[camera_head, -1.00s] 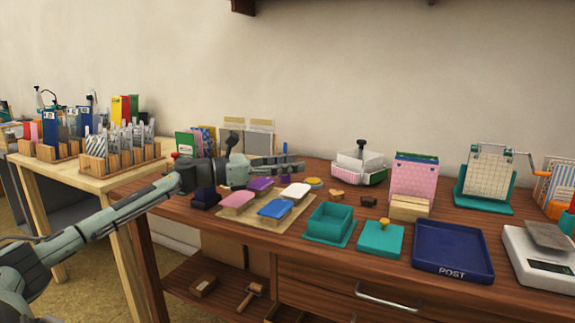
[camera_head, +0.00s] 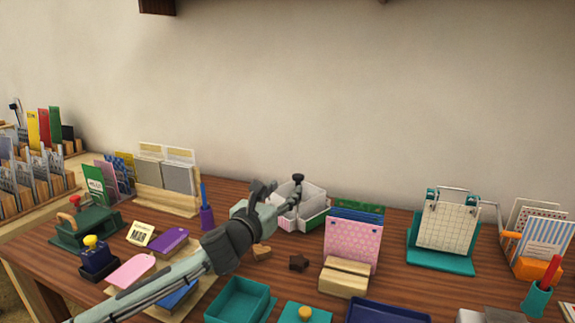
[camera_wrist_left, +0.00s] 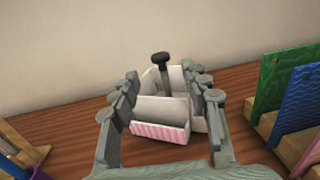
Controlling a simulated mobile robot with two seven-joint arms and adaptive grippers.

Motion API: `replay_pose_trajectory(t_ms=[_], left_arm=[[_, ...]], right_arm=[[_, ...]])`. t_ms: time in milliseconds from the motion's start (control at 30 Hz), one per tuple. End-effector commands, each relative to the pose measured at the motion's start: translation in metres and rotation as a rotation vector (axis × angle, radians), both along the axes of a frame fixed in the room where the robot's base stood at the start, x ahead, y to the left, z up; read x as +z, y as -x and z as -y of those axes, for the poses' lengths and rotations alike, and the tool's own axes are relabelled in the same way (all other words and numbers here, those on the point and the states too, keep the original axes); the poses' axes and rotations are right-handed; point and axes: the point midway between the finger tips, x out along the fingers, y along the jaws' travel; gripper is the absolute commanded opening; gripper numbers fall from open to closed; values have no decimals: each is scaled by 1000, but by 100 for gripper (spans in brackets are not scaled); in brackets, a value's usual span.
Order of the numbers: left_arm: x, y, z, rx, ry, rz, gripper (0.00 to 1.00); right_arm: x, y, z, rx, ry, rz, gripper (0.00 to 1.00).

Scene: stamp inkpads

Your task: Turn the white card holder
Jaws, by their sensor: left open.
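The white card holder (camera_head: 311,197) stands on the brown bench near the wall, with a black knob on a post at its top; its right lower side shows green. My left gripper (camera_head: 277,196) is in front of it and to its left, partly hiding it. In the left wrist view the holder (camera_wrist_left: 160,112) shows white compartments and a pink striped front. My open left fingers (camera_wrist_left: 163,85) appear on either side of it, with the knob visible between and beyond them. I cannot tell whether a finger touches it. My right gripper is not in view.
A wooden block holder (camera_head: 344,277) with pink and blue cards stands close on the right. A purple pen cup (camera_head: 207,218) is on the left.

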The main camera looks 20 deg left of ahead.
Motion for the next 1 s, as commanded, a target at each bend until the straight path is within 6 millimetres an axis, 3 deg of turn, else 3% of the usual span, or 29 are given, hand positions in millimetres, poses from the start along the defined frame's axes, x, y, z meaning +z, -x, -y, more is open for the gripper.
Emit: replay_pose_trajectory(t_ms=[167, 533, 900, 1000], left_arm=[[0, -15, 4, 6, -2, -5, 46], [0, -69, 9, 4, -2, -4, 46], [-1, -77, 10, 4, -3, -4, 46], [-1, -77, 10, 4, -3, -4, 36]], right_arm=[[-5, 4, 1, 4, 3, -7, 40], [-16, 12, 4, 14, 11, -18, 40], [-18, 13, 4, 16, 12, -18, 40], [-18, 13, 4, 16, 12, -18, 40]])
